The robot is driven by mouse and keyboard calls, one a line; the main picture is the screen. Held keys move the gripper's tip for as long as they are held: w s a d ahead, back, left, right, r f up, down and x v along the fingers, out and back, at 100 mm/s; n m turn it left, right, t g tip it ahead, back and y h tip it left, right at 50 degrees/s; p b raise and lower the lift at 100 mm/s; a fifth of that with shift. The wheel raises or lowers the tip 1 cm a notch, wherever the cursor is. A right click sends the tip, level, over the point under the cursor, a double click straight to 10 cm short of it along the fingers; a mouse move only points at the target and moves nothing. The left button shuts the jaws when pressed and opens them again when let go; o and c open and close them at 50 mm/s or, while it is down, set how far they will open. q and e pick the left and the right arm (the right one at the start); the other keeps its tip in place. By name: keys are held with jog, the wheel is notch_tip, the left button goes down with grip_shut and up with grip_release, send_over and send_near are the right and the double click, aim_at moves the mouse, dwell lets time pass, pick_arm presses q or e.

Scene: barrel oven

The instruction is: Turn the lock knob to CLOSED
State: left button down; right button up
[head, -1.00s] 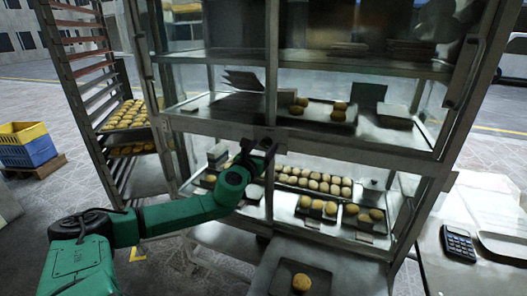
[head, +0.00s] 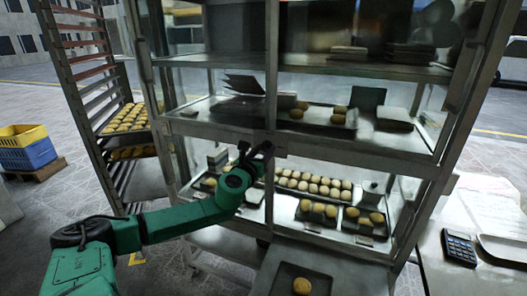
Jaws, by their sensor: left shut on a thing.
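The glass-fronted metal cabinet (head: 345,147) fills the middle of the head view. My green left arm reaches in from the left. Its dark left gripper (head: 256,150) is at the cabinet's middle crossbar, where the centre post meets it. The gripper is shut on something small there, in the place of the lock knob. The knob itself is hidden behind the gripper and I cannot read its setting or any CLOSED mark. My right gripper is out of view.
Trays of buns (head: 312,184) lie inside behind the glass. A rack (head: 88,88) with bun trays stands at the left. Yellow and blue crates (head: 27,152) sit on a pallet. A table with a calculator (head: 459,247) is at the right. A bun tray (head: 302,268) is at the front.

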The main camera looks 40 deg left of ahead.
pick_arm(q)
jog(key=n, duration=0.4)
jog(key=n+p, duration=0.1)
jog(key=n, duration=0.3)
jog(key=shift+d+n, duration=0.1)
jog(key=shift+n, duration=0.2)
jog(key=n, duration=0.4)
jog(key=shift+r+n+p, duration=0.1)
jog(key=shift+n+p, duration=0.2)
jog(key=shift+p, duration=0.05)
jog(key=shift+n+p, duration=0.35)
jog(key=shift+n, duration=1.45)
jog(key=shift+c, duration=1.9)
grip_release()
